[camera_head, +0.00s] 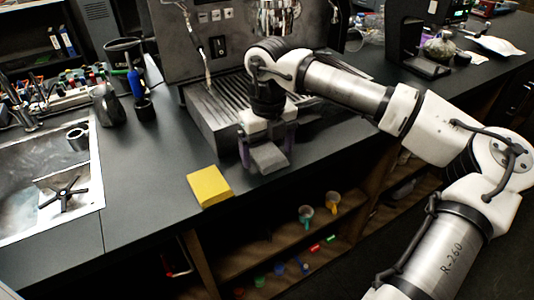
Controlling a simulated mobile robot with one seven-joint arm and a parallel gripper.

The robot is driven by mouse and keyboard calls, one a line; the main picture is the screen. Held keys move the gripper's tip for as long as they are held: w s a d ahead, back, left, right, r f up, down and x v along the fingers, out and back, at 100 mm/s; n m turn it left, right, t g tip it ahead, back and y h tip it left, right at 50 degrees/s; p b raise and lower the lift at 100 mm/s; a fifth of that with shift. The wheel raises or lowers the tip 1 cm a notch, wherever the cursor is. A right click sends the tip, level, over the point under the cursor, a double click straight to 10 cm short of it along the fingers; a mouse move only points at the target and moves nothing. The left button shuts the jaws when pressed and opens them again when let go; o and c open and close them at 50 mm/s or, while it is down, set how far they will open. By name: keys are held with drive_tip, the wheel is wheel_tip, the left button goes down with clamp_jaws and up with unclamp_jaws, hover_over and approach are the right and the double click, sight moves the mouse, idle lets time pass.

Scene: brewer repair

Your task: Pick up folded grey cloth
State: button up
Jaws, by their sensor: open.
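The folded grey cloth (270,158) lies in front of the espresso machine, near the counter's front edge. My gripper (268,156) points down over it from above. Its two fingers are apart, one to the left and one to the right of the cloth. The gripper body hides the cloth's far part. I cannot tell whether the fingers touch the cloth.
A yellow folded cloth (209,186) lies to the left on the dark counter (140,200). The espresso machine (212,125) with its drip tray stands just behind my gripper. A sink (45,190) is at the left. Shelves with cups are below the counter.

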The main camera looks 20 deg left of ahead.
sight(268, 154)
drive_tip(key=c, duration=1.1)
drive_tip(key=shift+o, duration=0.2)
drive_tip(key=shift+r, duration=0.1)
wheel_tip(268, 154, up, 20)
drive_tip(key=b, duration=0.1)
